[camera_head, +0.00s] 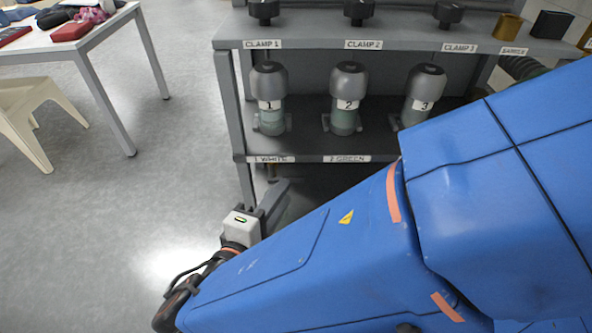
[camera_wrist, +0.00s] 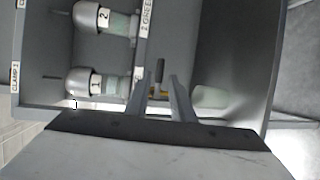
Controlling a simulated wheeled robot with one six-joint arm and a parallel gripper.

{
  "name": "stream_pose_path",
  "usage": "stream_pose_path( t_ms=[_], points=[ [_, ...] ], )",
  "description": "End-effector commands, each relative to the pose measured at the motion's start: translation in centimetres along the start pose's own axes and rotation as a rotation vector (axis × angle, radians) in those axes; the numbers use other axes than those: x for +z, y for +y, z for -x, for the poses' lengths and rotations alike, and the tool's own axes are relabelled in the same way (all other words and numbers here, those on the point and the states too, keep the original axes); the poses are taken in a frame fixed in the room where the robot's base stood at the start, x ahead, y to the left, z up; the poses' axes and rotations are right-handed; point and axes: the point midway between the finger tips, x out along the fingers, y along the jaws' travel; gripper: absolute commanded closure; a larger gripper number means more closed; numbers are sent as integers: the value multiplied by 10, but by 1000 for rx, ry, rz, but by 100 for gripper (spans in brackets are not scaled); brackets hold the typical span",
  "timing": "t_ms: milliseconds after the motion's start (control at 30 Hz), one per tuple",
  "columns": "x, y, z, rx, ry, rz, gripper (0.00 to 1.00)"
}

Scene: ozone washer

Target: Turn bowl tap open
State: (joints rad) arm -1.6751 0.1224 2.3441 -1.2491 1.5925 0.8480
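A small tap with a dark upright lever (camera_wrist: 160,70) and a brass-yellow body (camera_wrist: 158,94) shows in the wrist view, between and beyond my fingers. My gripper (camera_wrist: 163,85) is open, its two grey fingers on either side of the lever, with gaps showing. I cannot tell whether the lever tip lies between the fingertips or just past them. In the head view my gripper (camera_head: 280,192) is low, just under the front edge of the lower shelf. The tap is mostly hidden there by the shelf and my gripper. The bowl cannot be made out clearly.
The grey rack's lower shelf (camera_head: 300,158) carries grey-capped jars 1 (camera_head: 268,98), 2 (camera_head: 346,97) and 3 (camera_head: 424,92). Black clamp knobs (camera_head: 359,12) stand on the top shelf. A white table (camera_head: 90,40) and beige stool (camera_head: 35,105) are at left. The floor between is clear.

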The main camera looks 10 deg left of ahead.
Motion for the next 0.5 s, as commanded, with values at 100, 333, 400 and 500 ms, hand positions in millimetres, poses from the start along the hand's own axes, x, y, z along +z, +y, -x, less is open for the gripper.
stream_pose_path(
  t_ms=[100, 333, 400, 500],
  points=[
    [1, 0, -18, 0, -3, -1, 78],
    [1, 0, -48, 0, -2, 0, 78],
    [1, 0, -54, 0, -3, 0, 78],
    [0, 0, -61, 0, -1, 0, 78]
  ],
)
